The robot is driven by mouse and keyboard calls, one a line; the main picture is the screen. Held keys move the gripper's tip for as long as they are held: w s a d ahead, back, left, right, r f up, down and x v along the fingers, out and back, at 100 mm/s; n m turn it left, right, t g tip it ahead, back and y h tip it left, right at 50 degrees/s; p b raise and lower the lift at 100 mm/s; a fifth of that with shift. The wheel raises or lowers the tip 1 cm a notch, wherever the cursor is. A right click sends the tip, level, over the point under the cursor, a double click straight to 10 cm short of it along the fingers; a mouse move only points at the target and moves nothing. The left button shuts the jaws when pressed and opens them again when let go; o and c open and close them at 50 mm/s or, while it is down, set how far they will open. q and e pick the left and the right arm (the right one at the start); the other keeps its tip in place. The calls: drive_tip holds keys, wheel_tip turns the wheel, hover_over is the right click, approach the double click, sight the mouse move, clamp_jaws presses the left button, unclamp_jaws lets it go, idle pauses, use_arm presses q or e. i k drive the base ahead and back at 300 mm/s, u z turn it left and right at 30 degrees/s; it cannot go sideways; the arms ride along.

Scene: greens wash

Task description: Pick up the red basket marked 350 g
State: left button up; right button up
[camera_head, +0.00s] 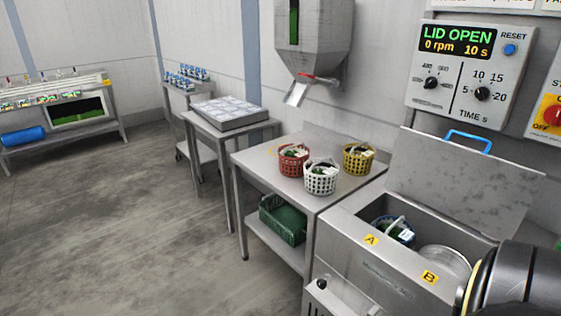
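A red basket (293,161) stands upright on a steel table (256,171), at the left of a group of three baskets. It holds green leaves and a white tag; I cannot read the marking at this size. A white basket (321,179) stands close to its right and nearer to me. A yellow basket (357,160) stands farther right. A dark part of my arm shows at the lower right edge. Neither of my grippers can be made out in the view.
A washer with its lid (455,185) open stands right of the table, with a blue basket (393,230) in well A. A green crate (283,220) sits on the lower shelf. A dispenser chute (297,93) hangs above. The floor (130,230) at left is clear.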

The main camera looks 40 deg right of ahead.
sight(291, 163)
drive_tip(key=z, duration=0.05)
drive_tip(key=i, duration=1.8)
drive_tip(key=z, duration=0.5)
drive_tip(key=i, duration=1.85)
drive_tip(key=z, duration=1.95)
drive_tip(key=i, duration=0.95)
drive_tip(key=z, duration=0.85)
